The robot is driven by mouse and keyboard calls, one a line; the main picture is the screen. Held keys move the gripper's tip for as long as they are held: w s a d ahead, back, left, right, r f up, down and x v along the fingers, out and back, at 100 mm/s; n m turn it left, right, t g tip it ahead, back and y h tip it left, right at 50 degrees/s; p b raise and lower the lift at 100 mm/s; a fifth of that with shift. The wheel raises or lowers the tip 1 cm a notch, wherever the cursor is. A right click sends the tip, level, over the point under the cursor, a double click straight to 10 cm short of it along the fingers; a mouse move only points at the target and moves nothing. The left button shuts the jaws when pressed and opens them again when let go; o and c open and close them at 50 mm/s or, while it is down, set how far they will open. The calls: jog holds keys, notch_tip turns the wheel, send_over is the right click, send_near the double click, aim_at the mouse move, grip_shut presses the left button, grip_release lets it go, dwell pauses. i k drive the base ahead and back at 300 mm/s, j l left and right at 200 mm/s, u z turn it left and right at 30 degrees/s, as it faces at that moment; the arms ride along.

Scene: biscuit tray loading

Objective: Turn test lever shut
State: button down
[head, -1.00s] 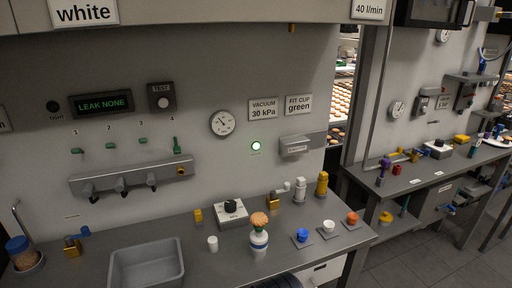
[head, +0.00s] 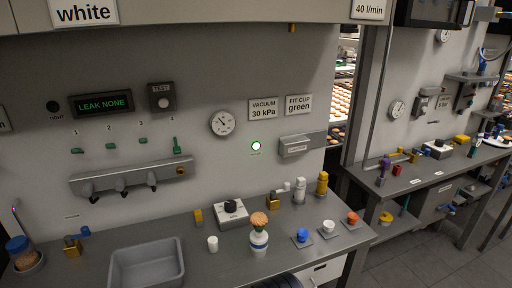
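A row of small green levers is on the wall above a grey manifold (head: 130,176), under the numbers 1 to 4. Levers 1 (head: 77,151), 2 (head: 110,146) and 3 (head: 142,141) lie level. Lever 4 (head: 176,146) stands upright. A grey box marked TEST (head: 161,97) with a round pale button is above them. I cannot tell which part is the test lever. The display (head: 102,104) reads LEAK NONE. My gripper is not in view; only a dark rounded shape shows at the bottom edge.
A grey bin (head: 146,266) stands on the counter. A white bottle-like object (head: 258,241) with a blue band has a biscuit (head: 259,219) on top. A dial box (head: 231,213) and coloured cups on plates are to the right. The wall before the levers is clear.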

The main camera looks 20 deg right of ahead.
aim_at(273, 193)
jog(key=i+l+z, duration=0.5)
jog(key=z, duration=0.25)
